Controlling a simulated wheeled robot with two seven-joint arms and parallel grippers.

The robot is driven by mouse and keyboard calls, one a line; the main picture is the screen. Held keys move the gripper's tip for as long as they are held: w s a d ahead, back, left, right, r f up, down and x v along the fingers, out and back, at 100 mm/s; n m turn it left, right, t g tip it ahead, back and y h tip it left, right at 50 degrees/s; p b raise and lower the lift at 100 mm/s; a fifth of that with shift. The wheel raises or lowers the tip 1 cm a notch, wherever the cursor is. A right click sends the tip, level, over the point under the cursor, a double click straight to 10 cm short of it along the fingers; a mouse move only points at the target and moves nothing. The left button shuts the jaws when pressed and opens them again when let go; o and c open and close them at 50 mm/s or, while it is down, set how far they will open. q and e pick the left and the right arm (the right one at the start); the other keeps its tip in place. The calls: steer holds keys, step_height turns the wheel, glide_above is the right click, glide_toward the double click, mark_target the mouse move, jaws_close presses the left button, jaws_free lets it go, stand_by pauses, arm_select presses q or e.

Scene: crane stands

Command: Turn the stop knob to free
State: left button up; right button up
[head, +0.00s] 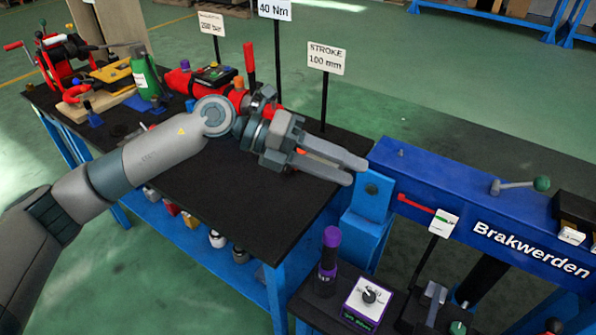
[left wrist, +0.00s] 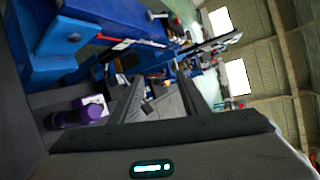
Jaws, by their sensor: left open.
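My left gripper (head: 356,171) is open and empty, above and behind the box, near the right edge of the black table. In the left wrist view its two fingers (left wrist: 160,92) stand apart with nothing between them. My right gripper is not in view.
A purple-capped cylinder (head: 329,262) stands just left of the box and shows in the left wrist view (left wrist: 88,110). A blue beam marked Brakwerden (head: 470,215) with a green-ended lever (head: 520,186) lies right. Sign posts (head: 325,95) rise behind my gripper. The black table (head: 250,200) is mostly clear in front.

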arm_select(q)
steer(key=w+a+r+n+t+h, duration=0.2)
steer(key=w+r+n+t+h, duration=0.15)
steer(key=r+n+h, duration=0.6)
steer(key=w+a+r+n+t+y, duration=0.2)
steer(key=w+a+n+t+y, duration=0.2)
steer(key=w+a+n+t, duration=0.55)
steer(key=w+a+f+n+t+y, duration=0.1)
steer(key=a+f+n+t+y, duration=0.25)
steer(key=f+n, duration=0.2)
steer(key=w+a+f+n+t+y, duration=0.1)
steer(key=a+f+n+t+y, duration=0.15)
steer(key=f+n+y, duration=0.35)
steer(key=s+a+f+n+g+y, duration=0.1)
steer(key=s+f+n+g, duration=0.1)
steer(key=f, duration=0.5)
steer(key=s+a+f+n+g+y, duration=0.1)
steer(key=s+a+f+n+g, duration=0.1)
steer(key=f, duration=0.5)
steer(key=shift+s+a+f+g, duration=0.25)
steer(key=shift+s+g, duration=0.15)
steer(key=shift+s, duration=0.25)
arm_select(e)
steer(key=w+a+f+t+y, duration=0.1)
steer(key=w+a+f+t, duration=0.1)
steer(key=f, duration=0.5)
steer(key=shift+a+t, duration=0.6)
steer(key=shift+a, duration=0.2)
